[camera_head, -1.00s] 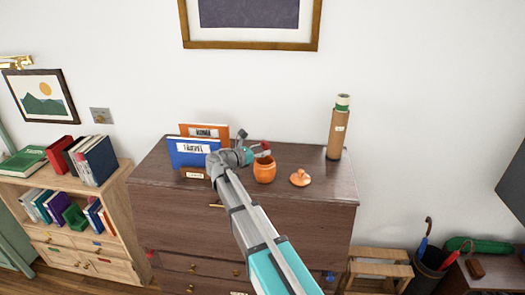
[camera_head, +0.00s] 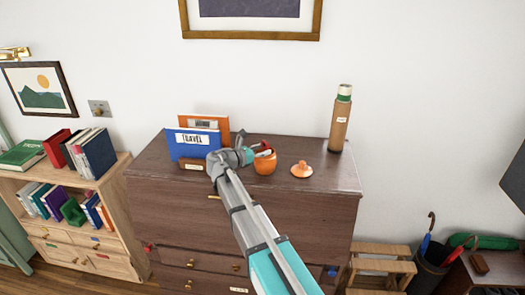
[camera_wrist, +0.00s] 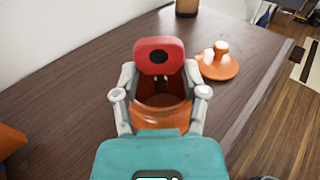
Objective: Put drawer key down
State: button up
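The drawer key shows as a red piece with a dark round hole in the wrist view (camera_wrist: 159,57); it is a small red spot in the head view (camera_head: 264,147). My gripper (camera_wrist: 160,75) is shut on it, with a finger on each side. The key is at the mouth of an orange jar (camera_wrist: 162,113), which stands open on the dresser top (camera_head: 325,180). I cannot tell whether the key's lower part is inside the jar. The jar also shows in the head view (camera_head: 265,165), just below my gripper.
The jar's orange lid (camera_head: 302,170) lies to its right. A brown bottle (camera_head: 339,125) stands at the back right. Blue (camera_head: 192,145) and orange books (camera_head: 208,123) stand left of my gripper. The dresser's front right is clear.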

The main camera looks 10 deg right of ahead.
jog(key=o, duration=0.5)
dwell(0.3)
jog(key=shift+r, duration=0.15)
notch_tip(320, 180, up, 7)
jog(key=p, duration=0.7)
dwell(0.4)
